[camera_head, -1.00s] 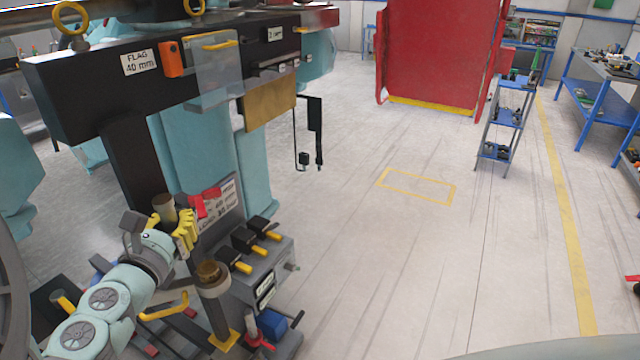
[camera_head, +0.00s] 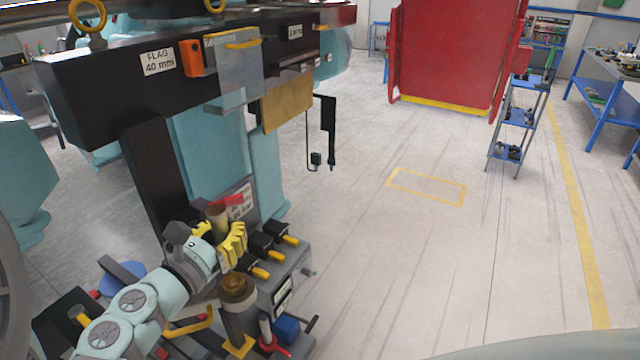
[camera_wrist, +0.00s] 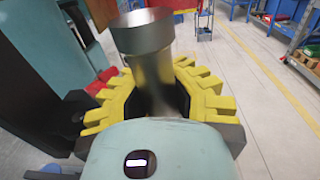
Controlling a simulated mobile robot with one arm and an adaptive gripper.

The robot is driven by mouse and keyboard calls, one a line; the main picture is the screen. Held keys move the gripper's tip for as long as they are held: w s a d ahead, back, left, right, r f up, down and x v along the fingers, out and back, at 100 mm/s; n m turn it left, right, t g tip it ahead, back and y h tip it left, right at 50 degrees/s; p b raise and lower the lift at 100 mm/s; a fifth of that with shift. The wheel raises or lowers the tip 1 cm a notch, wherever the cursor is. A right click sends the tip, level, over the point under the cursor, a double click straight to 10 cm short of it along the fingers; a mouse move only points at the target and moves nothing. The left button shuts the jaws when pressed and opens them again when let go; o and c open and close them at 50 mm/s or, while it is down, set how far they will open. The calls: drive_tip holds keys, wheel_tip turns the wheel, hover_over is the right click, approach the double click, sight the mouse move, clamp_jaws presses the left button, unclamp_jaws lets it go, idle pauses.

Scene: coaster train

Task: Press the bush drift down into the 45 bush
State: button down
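My gripper (camera_head: 228,243) has yellow ribbed fingers and is at the lower left of the head view. It is closed around a brownish metal drift (camera_head: 216,214), which stands roughly upright. In the wrist view the drift's wide round head (camera_wrist: 140,33) and narrower shank (camera_wrist: 157,88) show between the yellow fingers (camera_wrist: 157,95). Its lower end is hidden. A bronze-coloured round piece (camera_head: 237,287) sits on top of a grey post, just below and slightly right of my gripper in the picture. I cannot tell whether it is the 45 bush, as no 45 label is readable.
A grey block with black-and-yellow handles (camera_head: 268,250) stands right of the gripper. A black beam labelled "FLAG 40 mm" (camera_head: 158,62) overhangs, with a hanging pendant (camera_head: 327,130). A red panel (camera_head: 447,50) and blue cart (camera_head: 517,118) stand farther back. Floor at right is clear.

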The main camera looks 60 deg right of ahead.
wheel_tip(320, 180, down, 4)
drive_tip(key=b, duration=0.3)
drive_tip(key=shift+r, duration=0.25)
drive_tip(key=shift+w+f+b, duration=0.1)
drive_tip(key=shift+f+b, duration=0.1)
drive_tip(key=shift+b, duration=1.25)
idle(2.3)
drive_tip(key=shift+f+b, duration=1.35)
drive_tip(key=shift+b, duration=0.15)
idle(2.0)
